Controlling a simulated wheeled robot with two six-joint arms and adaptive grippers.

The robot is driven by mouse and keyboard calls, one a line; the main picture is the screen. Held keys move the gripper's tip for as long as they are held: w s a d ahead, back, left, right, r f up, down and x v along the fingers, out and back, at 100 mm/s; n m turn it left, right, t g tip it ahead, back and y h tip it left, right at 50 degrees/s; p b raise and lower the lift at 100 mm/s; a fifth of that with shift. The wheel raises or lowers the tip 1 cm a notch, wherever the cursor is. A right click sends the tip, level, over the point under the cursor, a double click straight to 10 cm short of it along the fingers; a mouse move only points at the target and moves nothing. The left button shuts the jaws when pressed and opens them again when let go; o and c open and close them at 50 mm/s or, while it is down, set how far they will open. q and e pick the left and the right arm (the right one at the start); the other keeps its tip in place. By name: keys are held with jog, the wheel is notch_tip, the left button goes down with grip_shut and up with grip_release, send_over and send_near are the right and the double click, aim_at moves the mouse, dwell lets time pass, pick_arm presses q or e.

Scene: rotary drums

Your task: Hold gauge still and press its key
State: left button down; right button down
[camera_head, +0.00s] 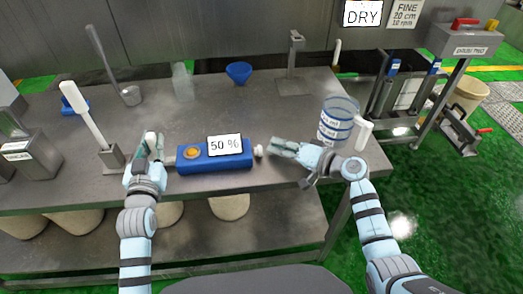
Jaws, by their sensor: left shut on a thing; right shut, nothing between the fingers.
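The gauge is a blue box (184,165) lying on the metal table, with a white display reading "50 %" (225,145) and a round orange key (193,153) on its left part. A small white knob (258,151) sticks out of its right end. My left gripper (153,143) is at the gauge's left end, shut on a part there; its fingers hide most of what they hold. My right gripper (275,146) is shut and empty, just right of the white knob, its fingers pointing left. Whether it touches the knob is unclear.
A clear jug with blue bands (338,122) stands right of my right gripper. A white-handled tool (85,115) stands at the left. A blue funnel (238,72), a clear beaker (182,80) and a metal stand (294,65) are at the back. The table middle behind the gauge is clear.

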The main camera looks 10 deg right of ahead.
pick_arm(q)
jog(key=shift+f, duration=0.3)
pick_arm(e)
jog(key=shift+d, duration=2.5)
pick_arm(q)
jog(key=c, duration=1.1)
grip_release()
jog(key=shift+w, duration=0.15)
pick_arm(e)
jog(key=shift+w+f, duration=0.1)
jog(key=shift+w, duration=0.05)
pick_arm(q)
jog(key=shift+r, duration=0.1)
jog(key=shift+r, duration=0.1)
jog(key=shift+r+p, duration=0.35)
jog(key=shift+p, duration=0.3)
pick_arm(e)
jog(key=shift+r, duration=0.6)
pick_arm(q)
jog(key=shift+o, duration=0.2)
